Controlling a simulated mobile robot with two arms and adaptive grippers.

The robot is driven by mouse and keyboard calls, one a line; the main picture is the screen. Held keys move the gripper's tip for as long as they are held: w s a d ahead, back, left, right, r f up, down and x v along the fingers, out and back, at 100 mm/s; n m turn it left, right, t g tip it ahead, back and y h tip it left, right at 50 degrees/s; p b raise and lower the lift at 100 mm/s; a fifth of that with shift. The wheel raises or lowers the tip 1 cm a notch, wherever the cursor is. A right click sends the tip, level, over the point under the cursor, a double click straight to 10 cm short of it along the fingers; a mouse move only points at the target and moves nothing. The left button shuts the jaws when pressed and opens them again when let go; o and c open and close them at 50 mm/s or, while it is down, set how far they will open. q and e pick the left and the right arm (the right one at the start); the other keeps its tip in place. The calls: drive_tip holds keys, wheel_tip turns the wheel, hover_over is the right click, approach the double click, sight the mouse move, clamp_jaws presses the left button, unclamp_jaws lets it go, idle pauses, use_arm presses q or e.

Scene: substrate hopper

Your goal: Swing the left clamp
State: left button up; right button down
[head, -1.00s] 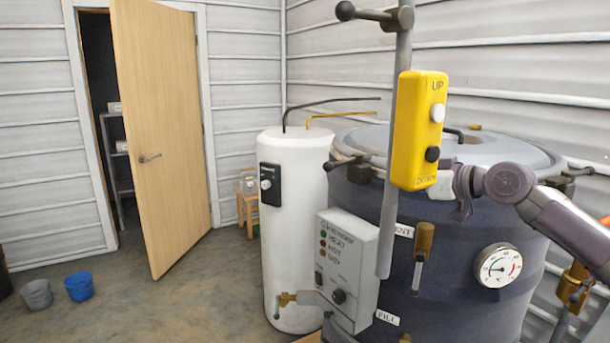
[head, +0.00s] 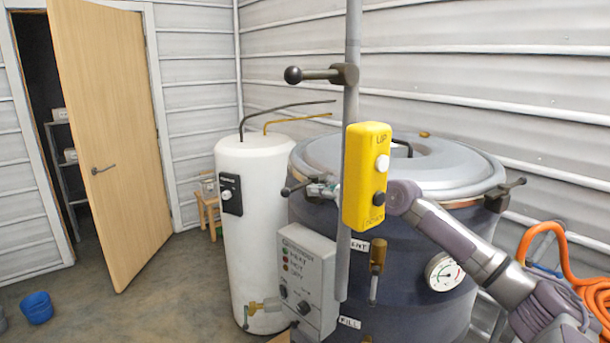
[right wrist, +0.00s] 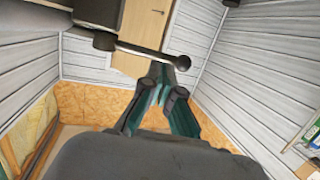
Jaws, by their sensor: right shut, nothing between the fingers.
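The left clamp (head: 287,191) sits at the left rim of the big dark hopper (head: 400,245). Its dark handle sticks out to the left and ends in a ball. My right gripper (head: 321,191) is beside this clamp, partly hidden behind the pole and the yellow control box. In the right wrist view, my right gripper (right wrist: 168,88) is shut and empty, with its fingertips close to the clamp's rod and dark ball (right wrist: 179,62). I cannot tell whether they touch. My left gripper is not in view.
The yellow control box (head: 368,178) hangs on a grey pole (head: 350,100) in front of the hopper, close to my right arm. A grey switch box (head: 305,270) and a white tank (head: 250,235) stand to the left. The right clamp (head: 506,190) is on the far rim.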

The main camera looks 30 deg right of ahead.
sight(296, 188)
drive_tip(key=x, duration=0.1)
drive_tip(key=p+x, duration=0.1)
drive_tip(key=shift+w+a+r, duration=0.15)
drive_tip(key=shift+w, duration=0.2)
drive_tip(key=shift+w+a+f+p, duration=0.2)
drive_tip(key=shift+w+f+p, duration=0.1)
drive_tip(key=shift+w+p, duration=0.15)
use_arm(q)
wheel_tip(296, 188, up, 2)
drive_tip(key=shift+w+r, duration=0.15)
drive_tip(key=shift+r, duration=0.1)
use_arm(e)
drive_tip(key=shift+w+a+f+b, duration=0.1)
drive_tip(key=shift+w+f+b, duration=0.1)
drive_tip(key=shift+w+b, duration=0.3)
drive_tip(key=shift+w+a+b, duration=0.15)
drive_tip(key=shift+b, duration=0.2)
drive_tip(key=shift+r, duration=0.2)
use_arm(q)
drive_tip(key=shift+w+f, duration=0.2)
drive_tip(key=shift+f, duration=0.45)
